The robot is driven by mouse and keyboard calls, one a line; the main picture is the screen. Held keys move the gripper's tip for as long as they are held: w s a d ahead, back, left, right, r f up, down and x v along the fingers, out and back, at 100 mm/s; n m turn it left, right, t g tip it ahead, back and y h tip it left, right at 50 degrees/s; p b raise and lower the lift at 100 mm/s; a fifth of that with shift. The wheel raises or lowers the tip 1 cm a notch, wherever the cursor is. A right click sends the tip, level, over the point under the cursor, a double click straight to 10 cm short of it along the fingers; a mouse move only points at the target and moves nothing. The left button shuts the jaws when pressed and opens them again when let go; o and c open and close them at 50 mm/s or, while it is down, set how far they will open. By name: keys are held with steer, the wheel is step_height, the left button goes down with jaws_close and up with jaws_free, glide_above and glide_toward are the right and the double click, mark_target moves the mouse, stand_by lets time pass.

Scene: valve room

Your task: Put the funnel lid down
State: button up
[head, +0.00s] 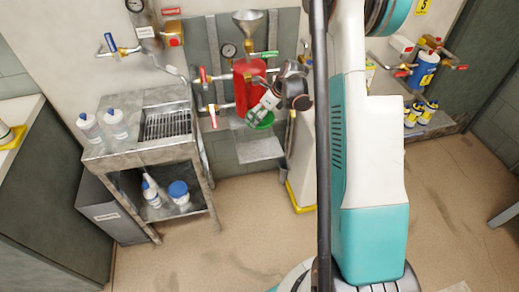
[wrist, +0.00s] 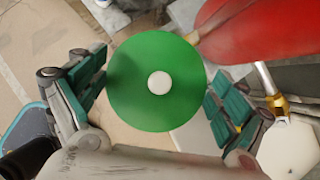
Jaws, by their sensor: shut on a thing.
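The funnel lid is a round green disc with a white knob at its centre. It fills the middle of the wrist view (wrist: 135,100), between the two teal-padded fingers of my gripper (wrist: 155,105). My gripper is shut on the lid. In the head view the green lid (head: 260,120) shows below my gripper (head: 262,108), in front of the red tank (head: 249,85). A metal funnel (head: 247,17) stands open on top, above the red tank. The lid is apart from the funnel.
A steel cart (head: 120,142) with a grate and several bottles stands at the left. Red-handled valves and pipes (head: 212,110) are close beside the red tank (wrist: 250,30). A small metal shelf (head: 259,149) is below the lid. The floor in front is clear.

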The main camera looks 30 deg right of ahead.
step_height(320, 180, down, 18)
steer(key=b, duration=0.6)
steer(key=shift+f, duration=0.1)
steer(key=o, duration=0.8)
steer(key=shift+c, duration=0.2)
steer(key=p+v, duration=0.4)
steer(key=v, duration=0.8)
steer(key=shift+a, duration=0.1)
